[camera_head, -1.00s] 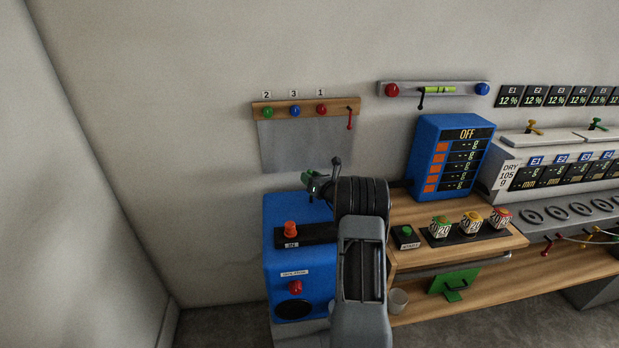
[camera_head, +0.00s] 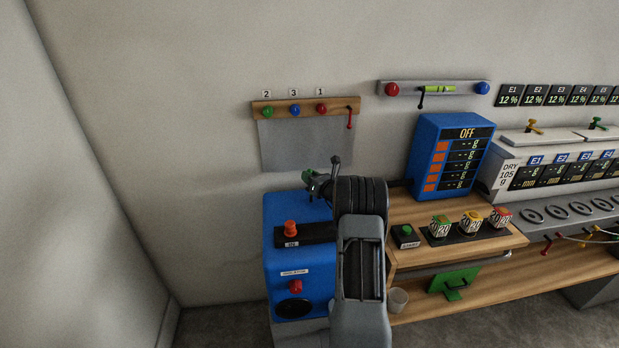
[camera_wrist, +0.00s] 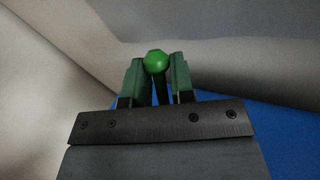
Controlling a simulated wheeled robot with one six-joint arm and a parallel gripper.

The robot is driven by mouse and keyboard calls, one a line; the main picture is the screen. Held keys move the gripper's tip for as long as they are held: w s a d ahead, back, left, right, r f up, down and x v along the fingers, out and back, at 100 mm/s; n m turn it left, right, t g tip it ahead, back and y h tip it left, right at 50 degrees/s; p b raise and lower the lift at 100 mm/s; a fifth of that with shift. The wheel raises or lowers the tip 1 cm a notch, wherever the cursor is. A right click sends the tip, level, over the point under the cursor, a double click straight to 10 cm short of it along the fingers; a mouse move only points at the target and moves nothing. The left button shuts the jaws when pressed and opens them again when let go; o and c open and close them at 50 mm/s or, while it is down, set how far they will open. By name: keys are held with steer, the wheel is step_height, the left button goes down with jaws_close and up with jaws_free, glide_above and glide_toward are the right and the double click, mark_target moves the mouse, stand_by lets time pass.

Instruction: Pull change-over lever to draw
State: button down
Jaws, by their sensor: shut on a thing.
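In the head view my gripper (camera_head: 309,180) is over the top of a blue cabinet (camera_head: 276,240) at the lower left. My arm hides part of the cabinet's right side, and the lever's base is hidden.
A wooden bench (camera_head: 405,262) with a blue display box (camera_head: 428,160) stands to the right. A wall rack (camera_head: 335,104) hangs above; bare wall is on the left.

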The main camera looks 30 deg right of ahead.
steer(key=shift+f+b, duration=0.15)
steer(key=shift+b, duration=0.4)
steer(key=shift+s+a+t+b, duration=0.1)
steer(key=shift+s+t+b, duration=0.25)
steer(key=shift+b, duration=0.85)
steer(key=shift+r+n+t+b, duration=0.25)
steer(key=shift+r+n+b, duration=0.05)
steer(key=shift+n+b, duration=0.1)
steer(key=c, duration=1.2)
jaws_free()
steer(key=shift+s+d+f, duration=0.1)
steer(key=shift+s, duration=1.15)
steer(key=shift+s+d+f, duration=0.1)
steer(key=shift+s+f, duration=0.05)
steer(key=shift+s, duration=1.1)
steer(key=shift+s+d+f, duration=0.1)
steer(key=shift+s, duration=1.15)
